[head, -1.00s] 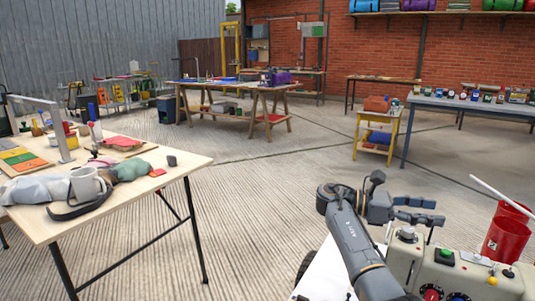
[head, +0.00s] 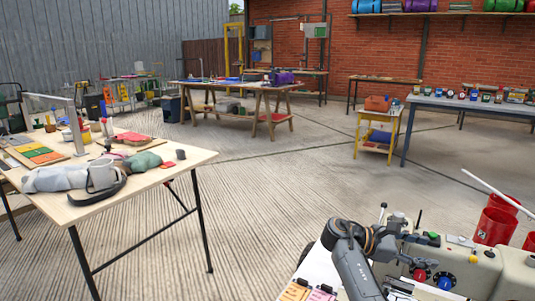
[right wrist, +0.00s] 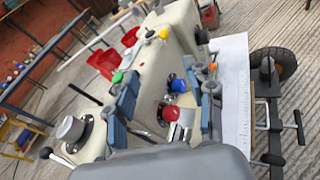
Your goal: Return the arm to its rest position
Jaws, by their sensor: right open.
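My right arm shows at the bottom right of the head view, bent above a cream control console (head: 478,262) with coloured knobs. Its gripper is hard to make out there. In the right wrist view my right gripper (right wrist: 168,112) has its two blue-grey fingers spread apart, with nothing held between them. The console (right wrist: 182,40) lies beyond and between the fingers, with a red knob (right wrist: 171,113) and a blue knob (right wrist: 178,86) in the gap. I cannot tell whether the fingers touch the console. My left gripper is in neither view.
A wooden table (head: 150,205) with a mug (head: 102,174) and cloths stands at the left. Red buckets (head: 494,226) stand beyond the console. A yellow trolley (head: 377,150) and a blue-grey table (head: 460,103) are farther back. The middle floor is clear.

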